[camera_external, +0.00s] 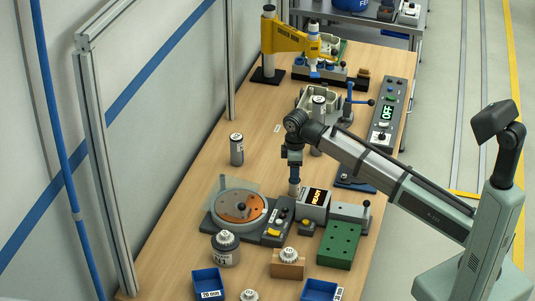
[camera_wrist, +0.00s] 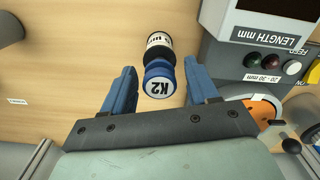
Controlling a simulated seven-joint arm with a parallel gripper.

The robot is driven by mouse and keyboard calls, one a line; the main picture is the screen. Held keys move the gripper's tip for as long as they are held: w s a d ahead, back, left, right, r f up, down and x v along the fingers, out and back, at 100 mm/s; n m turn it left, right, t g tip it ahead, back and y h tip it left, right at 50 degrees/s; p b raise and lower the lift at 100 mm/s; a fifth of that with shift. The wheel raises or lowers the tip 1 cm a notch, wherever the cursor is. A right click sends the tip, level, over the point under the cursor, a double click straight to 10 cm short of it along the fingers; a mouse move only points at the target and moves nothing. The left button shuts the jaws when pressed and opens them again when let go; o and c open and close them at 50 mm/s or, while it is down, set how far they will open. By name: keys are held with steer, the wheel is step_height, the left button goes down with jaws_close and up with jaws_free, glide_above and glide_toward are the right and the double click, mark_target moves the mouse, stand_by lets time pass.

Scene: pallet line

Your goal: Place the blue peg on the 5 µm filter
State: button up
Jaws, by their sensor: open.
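The blue peg (camera_wrist: 159,82), marked K2 on its round end, shows between my fingertips in the wrist view. It lines up with a white-and-black cylinder (camera_wrist: 158,42) and seems to stand on it; I cannot read that cylinder's label. My gripper (camera_wrist: 159,68) is open, with one blue finger on each side of the peg and gaps visible. Other grey labelled cylinders stand at the left (camera_external: 237,152) and at the back fixture (camera_external: 319,105). I cannot tell which is 5 µm.
A turntable station (camera_external: 212,222) with a clear cover lies left of my gripper. The READY box (camera_external: 314,204) is close on the right. A green block (camera_external: 339,246), blue bins (camera_external: 207,284) and gear parts stand in front. Bare wood lies toward the back left.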

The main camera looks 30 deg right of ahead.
step_height(320, 180, up, 12)
steer(key=shift+f, duration=0.2)
stand_by(0.4)
